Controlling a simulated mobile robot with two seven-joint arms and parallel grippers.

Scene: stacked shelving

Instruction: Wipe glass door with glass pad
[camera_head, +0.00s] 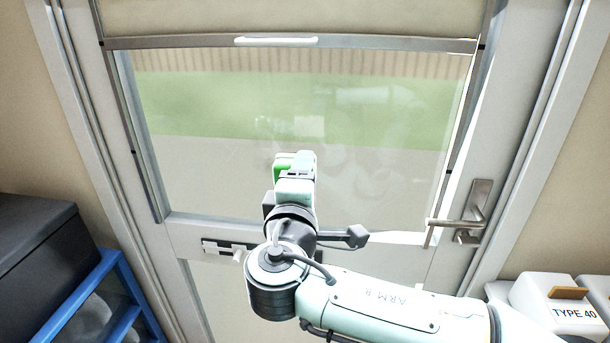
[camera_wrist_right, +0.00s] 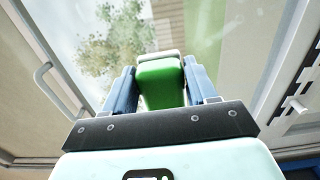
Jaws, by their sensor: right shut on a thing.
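The glass door (camera_head: 390,125) stands ahead in a grey frame, with faint smudges and reflections on its pane. My right gripper (camera_head: 295,160) is in front of the lower middle of the pane. It is shut on the glass pad (camera_wrist_right: 161,82), whose green body sits between the two blue fingers in the wrist view. A sliver of the green pad (camera_head: 281,160) also shows in the head view. The pad's far end is toward the glass; I cannot tell whether it touches. My left gripper is not in view.
A lever handle (camera_head: 474,210) is on the door's right side, and a latch (camera_head: 222,249) is below the pane. A blind with a white pull (camera_head: 276,41) covers the top. A blue rack (camera_head: 110,295) with a black box (camera_head: 40,250) stands left; white containers (camera_head: 555,300) stand right.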

